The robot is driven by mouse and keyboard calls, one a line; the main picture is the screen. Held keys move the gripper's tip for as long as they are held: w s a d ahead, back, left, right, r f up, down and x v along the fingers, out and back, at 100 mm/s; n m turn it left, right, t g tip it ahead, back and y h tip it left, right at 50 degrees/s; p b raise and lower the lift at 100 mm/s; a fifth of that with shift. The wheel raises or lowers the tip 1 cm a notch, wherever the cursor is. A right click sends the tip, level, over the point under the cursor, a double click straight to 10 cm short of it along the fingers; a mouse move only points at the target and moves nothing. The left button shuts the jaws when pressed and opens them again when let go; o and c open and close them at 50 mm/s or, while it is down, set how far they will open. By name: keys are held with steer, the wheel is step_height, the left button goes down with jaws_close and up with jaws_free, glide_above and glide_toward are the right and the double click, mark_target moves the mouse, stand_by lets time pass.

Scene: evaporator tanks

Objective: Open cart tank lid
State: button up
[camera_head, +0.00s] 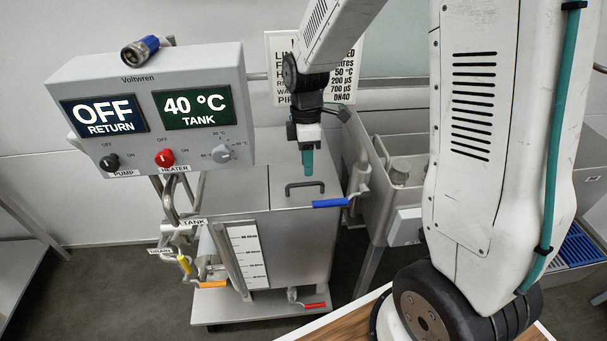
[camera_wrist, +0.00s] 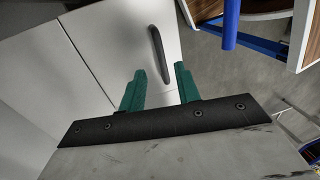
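The cart tank (camera_head: 300,235) is a grey metal box on a low wheeled base. Its lid (camera_head: 255,185) lies flat and closed on top, with a dark bar handle (camera_head: 305,186) near the front edge. The lid (camera_wrist: 120,40) and handle (camera_wrist: 156,45) also show in the wrist view. My gripper (camera_head: 307,172) points down just above the handle, apparently clear of it. In the wrist view its two green fingers (camera_wrist: 159,70) are spread apart, with the handle in line with the gap between them. Nothing is held.
A blue lever (camera_head: 330,203) sticks out at the tank's front right corner. A control box (camera_head: 150,110) with displays stands on the left, close to the tank. A grey sink-like basin (camera_head: 400,165) is to the right. A wood-topped surface (camera_head: 345,318) is in the foreground.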

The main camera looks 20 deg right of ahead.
glide_above(306, 192)
steer(key=shift+d+f, duration=0.2)
steer(key=shift+f, duration=1.85)
jaws_close()
steer(key=shift+a, duration=0.25)
steer(key=shift+w+d+r, duration=0.25)
steer(key=shift+w+r, duration=0.2)
steer(key=shift+r, duration=0.2)
steer(key=shift+w+d+r, duration=0.25)
steer(key=shift+w+r, duration=0.15)
steer(key=shift+r, duration=0.2)
steer(key=shift+w+d+r, duration=0.25)
steer(key=shift+w+r, duration=0.2)
steer(key=shift+r, duration=0.2)
steer(key=shift+w+d+r, duration=0.15)
steer(key=shift+w+r, duration=0.2)
steer(key=shift+w, duration=0.2)
steer(key=shift+w+d+r, duration=0.1)
steer(key=shift+w+r, duration=0.25)
steer(key=shift+w, duration=0.2)
